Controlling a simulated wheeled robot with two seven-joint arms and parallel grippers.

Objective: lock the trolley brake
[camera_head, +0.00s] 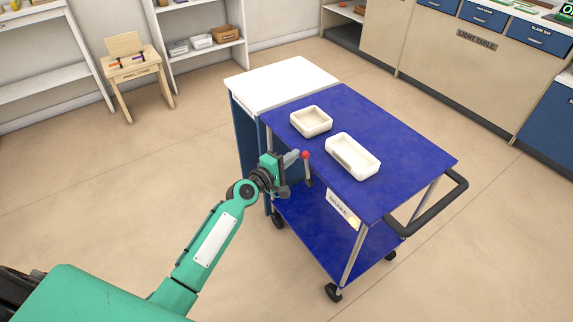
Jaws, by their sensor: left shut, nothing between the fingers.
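A blue trolley (405,155) stands right of the middle, with a lower shelf (315,220), a black push handle (435,208) and dark castors. A red knob (305,155) shows at its near long side, just beyond my fingertips. A white label (343,208), which seems to read BRAKE, is on the same side towards the handle, with a small pale light at its lower end. My left gripper (297,157) is shut and empty beside the trolley, close to the red knob; I cannot tell whether they touch. My right gripper is not in view.
Two cream trays, one smaller (311,120) and one longer (353,157), sit on the trolley's top. A white-topped blue cabinet (282,76) adjoins its far end. Shelves and a wooden stand (136,72) are behind. Floor at left is clear.

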